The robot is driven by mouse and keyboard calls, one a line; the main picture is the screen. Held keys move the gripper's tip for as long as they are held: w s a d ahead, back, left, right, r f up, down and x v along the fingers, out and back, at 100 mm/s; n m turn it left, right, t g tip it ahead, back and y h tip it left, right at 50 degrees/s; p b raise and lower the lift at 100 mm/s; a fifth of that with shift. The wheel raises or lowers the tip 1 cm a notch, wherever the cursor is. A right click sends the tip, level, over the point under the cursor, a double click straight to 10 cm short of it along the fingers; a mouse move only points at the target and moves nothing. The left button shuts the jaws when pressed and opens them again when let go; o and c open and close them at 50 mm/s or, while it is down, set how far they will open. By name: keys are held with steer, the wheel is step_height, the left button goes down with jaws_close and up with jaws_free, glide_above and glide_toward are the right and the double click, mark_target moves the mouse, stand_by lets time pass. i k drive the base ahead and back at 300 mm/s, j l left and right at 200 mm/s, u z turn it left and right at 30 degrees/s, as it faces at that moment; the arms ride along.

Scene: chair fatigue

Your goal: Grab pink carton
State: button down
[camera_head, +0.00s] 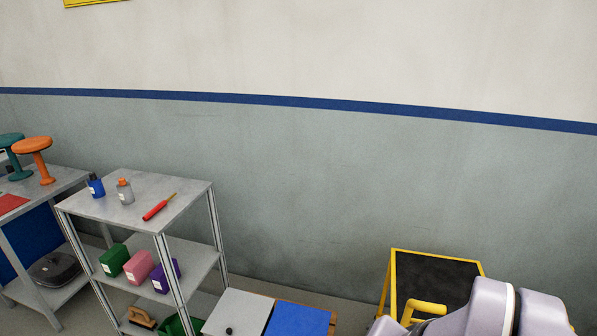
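The pink carton (139,267) stands on the middle shelf of the grey metal shelf unit (135,203) at the lower left. It is between a green carton (114,260) on its left and a purple carton (166,276) on its right. The purple carton is partly covered by a shelf post. My arm shows at the lower right, far from the carton. My gripper is not seen in this view.
The shelf's top holds a blue bottle (96,186), a grey bottle with an orange cap (125,191) and a red-handled tool (158,207). A brush (142,318) and a green bin sit below. A yellow-framed black board (435,277) stands near my arm.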

mark_target(138, 269)
steer(key=u, duration=1.4)
